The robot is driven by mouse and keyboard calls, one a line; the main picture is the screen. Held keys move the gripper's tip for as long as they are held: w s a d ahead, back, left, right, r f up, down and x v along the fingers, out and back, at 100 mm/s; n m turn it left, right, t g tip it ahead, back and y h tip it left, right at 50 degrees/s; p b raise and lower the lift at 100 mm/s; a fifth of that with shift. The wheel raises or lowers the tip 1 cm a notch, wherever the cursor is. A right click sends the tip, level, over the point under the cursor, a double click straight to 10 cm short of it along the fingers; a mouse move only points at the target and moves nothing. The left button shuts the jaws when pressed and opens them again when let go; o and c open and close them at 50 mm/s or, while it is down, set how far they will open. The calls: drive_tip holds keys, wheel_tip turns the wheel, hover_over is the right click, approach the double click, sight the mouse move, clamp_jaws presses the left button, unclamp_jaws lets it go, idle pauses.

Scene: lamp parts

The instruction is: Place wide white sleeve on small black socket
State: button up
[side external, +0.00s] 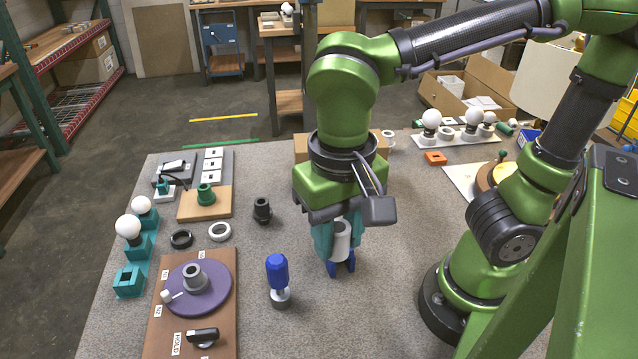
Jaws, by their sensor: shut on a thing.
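I cannot tell whether the fingertips touch the table. The small black socket (262,210) stands upright on the table to the left of my gripper, apart from the sleeve. Nothing is on top of the socket.
A white ring (220,232) and a black ring (181,240) lie left of the socket. A blue-topped part (278,276) stands in front. A brown board (157,335) with a purple disc (222,300) is at front left. Teal holders (129,282) line the left edge.

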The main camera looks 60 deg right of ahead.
drive_tip(key=w+d+r+m, duration=0.1)
drive_tip(key=w+d+r, duration=0.15)
drive_tip(key=w, duration=1.15)
drive_tip(key=m, duration=0.1)
hover_over(263, 212)
drive_tip(key=w, duration=0.1)
wheel_tip(263, 212, down, 13)
drive_tip(key=shift+d+f, duration=0.25)
drive_tip(key=shift+f, duration=0.8)
drive_tip(key=shift+d+f, duration=0.2)
drive_tip(key=shift+f, duration=0.85)
drive_tip(key=shift+f, duration=0.35)
drive_tip(key=o, duration=1)
